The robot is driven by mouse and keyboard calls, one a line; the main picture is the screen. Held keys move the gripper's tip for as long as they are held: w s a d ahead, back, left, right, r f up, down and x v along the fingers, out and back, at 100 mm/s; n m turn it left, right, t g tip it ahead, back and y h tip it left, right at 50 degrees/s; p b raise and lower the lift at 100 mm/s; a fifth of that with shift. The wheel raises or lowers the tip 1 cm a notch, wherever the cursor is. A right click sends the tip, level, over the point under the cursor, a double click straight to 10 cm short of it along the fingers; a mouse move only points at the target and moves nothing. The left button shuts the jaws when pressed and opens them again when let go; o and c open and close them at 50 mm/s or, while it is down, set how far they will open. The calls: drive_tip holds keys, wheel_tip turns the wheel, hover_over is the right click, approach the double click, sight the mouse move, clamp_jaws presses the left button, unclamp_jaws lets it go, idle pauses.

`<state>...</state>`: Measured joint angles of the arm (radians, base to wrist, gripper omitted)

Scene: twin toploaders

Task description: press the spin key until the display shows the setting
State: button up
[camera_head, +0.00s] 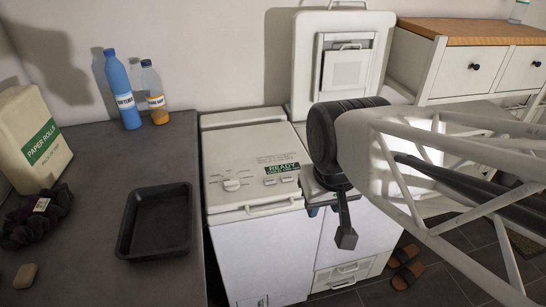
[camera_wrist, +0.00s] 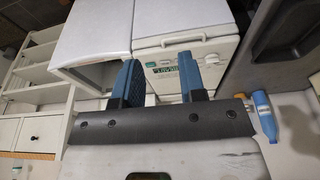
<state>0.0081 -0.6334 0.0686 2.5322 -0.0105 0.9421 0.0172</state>
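The left toploader (camera_head: 262,255) is white with its lid closed. Its top panel has a round dial (camera_head: 232,184), two small light keys (camera_head: 279,180) and a green display (camera_head: 283,168) that seems to read READY, with smaller text I cannot read. I cannot read the key labels. The right toploader (camera_head: 352,232) stands beside it, its top largely hidden by my arm. In the wrist view, my gripper (camera_wrist: 158,62) has two blue fingers spread apart with nothing between them. The left machine's panel (camera_wrist: 207,50) shows behind and between them, upside down.
A raised white lid (camera_head: 302,62) stands behind the right machine. A drawer cabinet (camera_head: 465,72) is at right.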

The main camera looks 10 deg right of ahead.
clamp_jaws()
idle(1.3)
